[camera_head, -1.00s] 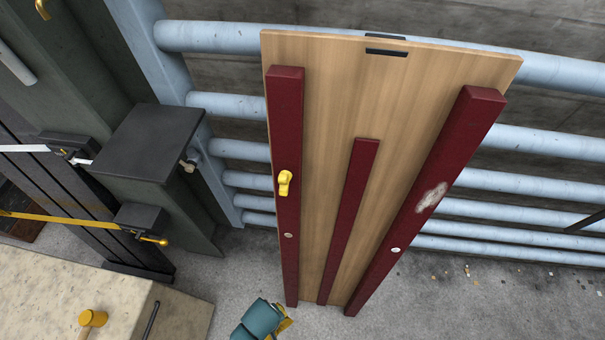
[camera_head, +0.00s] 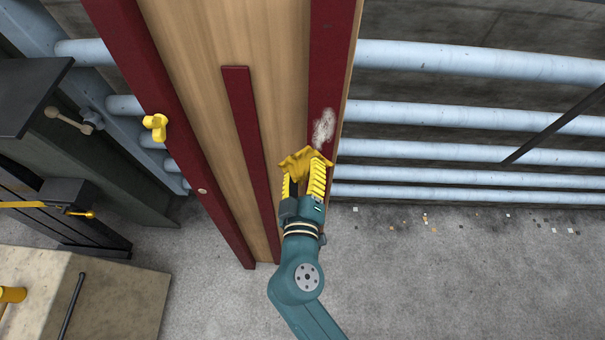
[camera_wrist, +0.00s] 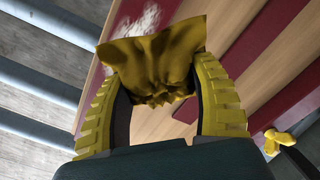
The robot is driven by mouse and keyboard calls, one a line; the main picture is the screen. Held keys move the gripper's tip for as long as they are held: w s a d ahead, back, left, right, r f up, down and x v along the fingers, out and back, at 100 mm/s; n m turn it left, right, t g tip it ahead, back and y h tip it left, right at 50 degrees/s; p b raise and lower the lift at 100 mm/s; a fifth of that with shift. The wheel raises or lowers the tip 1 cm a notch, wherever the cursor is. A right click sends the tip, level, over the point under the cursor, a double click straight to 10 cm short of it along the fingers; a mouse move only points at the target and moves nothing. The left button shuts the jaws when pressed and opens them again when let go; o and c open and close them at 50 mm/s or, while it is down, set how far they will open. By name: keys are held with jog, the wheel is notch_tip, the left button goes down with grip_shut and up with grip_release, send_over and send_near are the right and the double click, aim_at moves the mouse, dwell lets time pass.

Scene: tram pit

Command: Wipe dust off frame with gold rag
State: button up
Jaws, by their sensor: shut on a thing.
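The frame is a wooden panel (camera_head: 205,60) with dark red bars, leaning against blue-grey rails. A pale dust patch (camera_head: 323,128) lies on its right red bar (camera_head: 328,60). It also shows at the top of the wrist view (camera_wrist: 146,18). My gripper (camera_head: 306,170) is shut on the gold rag (camera_head: 304,158), just below the dust patch in the head view. The crumpled rag (camera_wrist: 155,60) spreads between and beyond both yellow fingers in the wrist view. The rag looks near the right bar; I cannot tell whether it touches it.
A yellow knob (camera_head: 155,126) sticks out from the left red bar (camera_head: 140,70). Blue-grey rails (camera_head: 470,115) run behind the panel, with a dark diagonal rod (camera_head: 550,137) at right. A beige block (camera_head: 110,300) stands lower left. The floor at right is mostly clear.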

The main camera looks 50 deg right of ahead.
jog(key=shift+w+d, duration=0.35)
jog(key=shift+d, duration=0.15)
jog(key=shift+x, duration=2.35)
jog(key=shift+b+x, duration=0.5)
jog(key=shift+x, duration=0.45)
jog(key=shift+s, duration=0.15)
